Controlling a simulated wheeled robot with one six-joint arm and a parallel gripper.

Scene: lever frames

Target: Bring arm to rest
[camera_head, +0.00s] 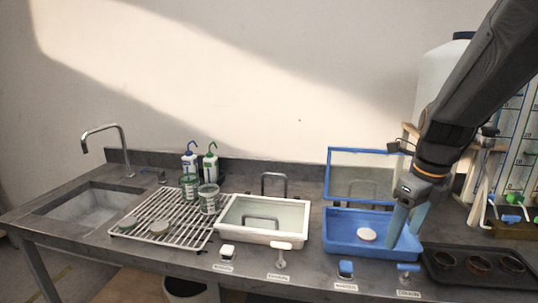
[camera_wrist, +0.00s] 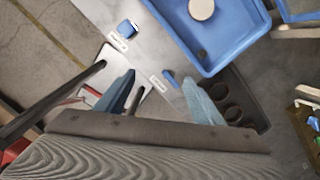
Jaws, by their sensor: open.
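My gripper (camera_head: 404,238) hangs from my dark arm at the right of the head view, fingers pointing down, in front of the right end of the blue basin. In the wrist view its two blue-grey fingers (camera_wrist: 160,88) stand wide apart with nothing between them. The blue basin (camera_head: 345,249) has its blue-framed clear lid (camera_head: 362,153) raised. A white round disc (camera_head: 366,235) lies inside it. The wrist view also shows the basin (camera_wrist: 238,57) and the disc (camera_wrist: 201,9) beyond the fingers. The head view does not settle the fingers' height over the basin.
A blue knob (camera_head: 346,268) and a blue lever (camera_head: 408,268) sit at the bench front. Right is a dark tray (camera_head: 438,265) with round cups. Left stand a lidded white basin (camera_head: 297,233), a wire rack (camera_head: 144,218) with jars, and a sink (camera_head: 84,206).

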